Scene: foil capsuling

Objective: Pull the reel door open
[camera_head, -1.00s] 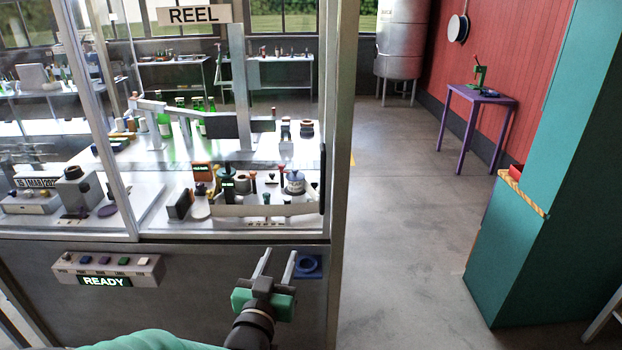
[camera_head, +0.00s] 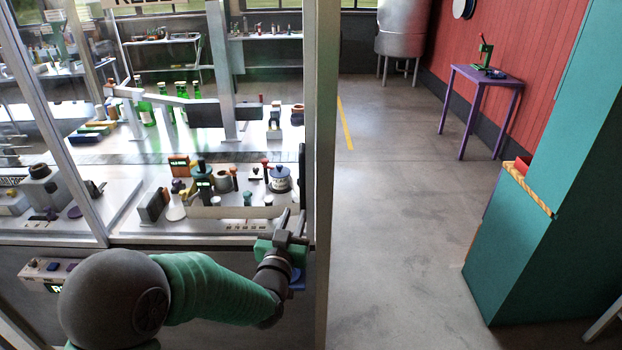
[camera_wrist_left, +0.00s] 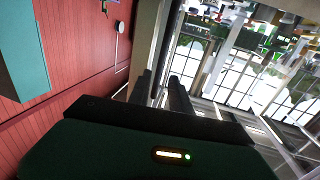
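The reel door (camera_head: 215,240) is a glass panel in a grey metal frame, at the left of the head view and apparently shut. A dark upright handle (camera_head: 302,172) is at its right edge, beside the thick grey corner post (camera_head: 326,150). My left gripper (camera_head: 292,214) is just below the handle, its two fingers pointing up and apart. I cannot tell whether they touch the door. In the left wrist view the dark fingers (camera_wrist_left: 167,88) show a gap with no clear object between them. My right gripper is not in view.
Behind the glass, a bench holds green bottles (camera_head: 146,112), a small pot (camera_head: 280,180) and several tools. A button box (camera_head: 48,268) is on the lower panel, partly behind my left arm. Grey floor (camera_head: 400,200) is free to the right, before a teal cabinet (camera_head: 520,245).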

